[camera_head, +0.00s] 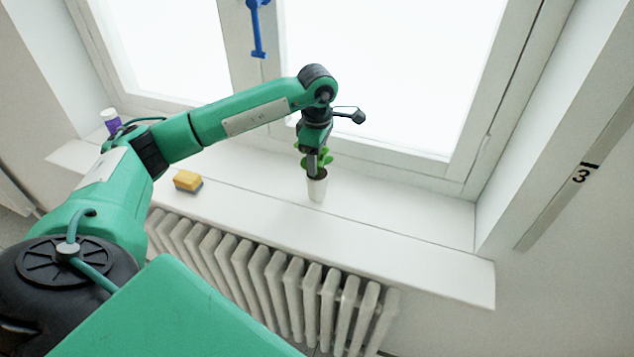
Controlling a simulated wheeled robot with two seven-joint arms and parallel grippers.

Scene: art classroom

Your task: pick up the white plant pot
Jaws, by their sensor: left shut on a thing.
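The white plant pot (317,190) stands upright on the white windowsill, or just above it; I cannot tell which. A small green plant (326,157) grows from it, with leaves showing on both sides of the gripper. My left gripper (316,172) points down from above the pot and is shut on it at the rim, amid the leaves. The fingertips are partly hidden by the plant and pot. My right gripper does not show.
The windowsill (420,235) is clear to the right of the pot. A purple bottle with a white cap (112,122) stands farther left. The window frame (400,165) rises behind, and a radiator (270,285) is below.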

